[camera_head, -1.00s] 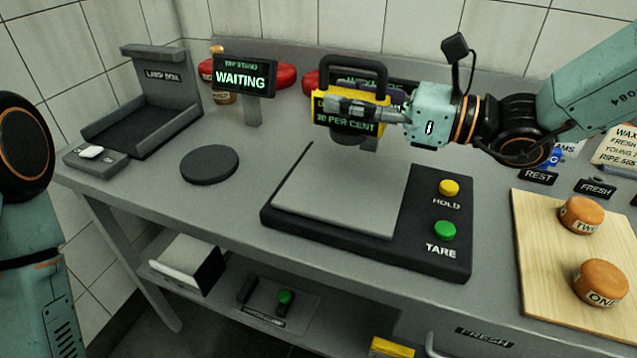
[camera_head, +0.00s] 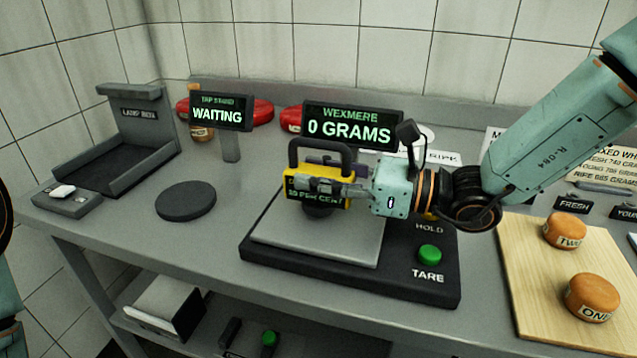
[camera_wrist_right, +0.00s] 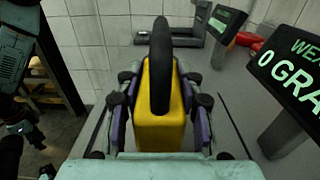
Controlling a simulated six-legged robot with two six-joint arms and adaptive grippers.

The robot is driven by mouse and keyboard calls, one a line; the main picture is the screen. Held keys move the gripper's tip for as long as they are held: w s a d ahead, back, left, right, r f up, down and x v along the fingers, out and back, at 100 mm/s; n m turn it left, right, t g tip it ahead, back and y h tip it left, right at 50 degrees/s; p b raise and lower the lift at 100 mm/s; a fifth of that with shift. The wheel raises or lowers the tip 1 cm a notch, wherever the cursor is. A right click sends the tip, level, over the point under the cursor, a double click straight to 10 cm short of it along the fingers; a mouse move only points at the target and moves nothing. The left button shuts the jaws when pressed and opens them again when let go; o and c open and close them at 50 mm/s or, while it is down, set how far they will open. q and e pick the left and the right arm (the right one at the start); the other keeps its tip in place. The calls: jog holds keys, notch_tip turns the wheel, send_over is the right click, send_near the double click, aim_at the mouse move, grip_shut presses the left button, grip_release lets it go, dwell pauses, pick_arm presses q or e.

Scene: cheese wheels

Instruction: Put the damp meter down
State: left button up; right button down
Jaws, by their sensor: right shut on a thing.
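The damp meter (camera_head: 318,187) is a yellow block with a black arched handle and a small dark screen with green text, partly covered by my fingers. My right gripper (camera_head: 338,190) is shut on it and holds it upright over the left rear part of the scale's grey plate (camera_head: 310,240). I cannot tell whether its base touches the plate. In the right wrist view, the yellow meter (camera_wrist_right: 160,105) sits between the two fingers of my right gripper (camera_wrist_right: 160,110). Of my left arm, only a sliver shows at the left edge; its gripper is out of view.
The scale display (camera_head: 350,125) reads 0 GRAMS. The tap stand sign (camera_head: 221,112) reads WAITING, with a dark round pad (camera_head: 186,201) in front. A grey lamp box (camera_head: 130,140) stands at left. A wooden board (camera_head: 545,285) with two orange cheese wheels lies at right.

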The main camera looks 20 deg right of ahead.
jog(key=shift+w+f, duration=0.1)
jog(key=shift+f, duration=0.45)
jog(key=shift+w+d, duration=0.1)
jog(key=shift+d, duration=0.1)
jog(key=shift+s+a, duration=0.15)
jog(key=shift+s, duration=0.05)
jog(key=c, duration=1.3)
grip_release()
jog(key=shift+f, duration=0.15)
jog(key=o, duration=0.5)
jog(key=shift+w, duration=0.1)
jog(key=shift+c, duration=0.2)
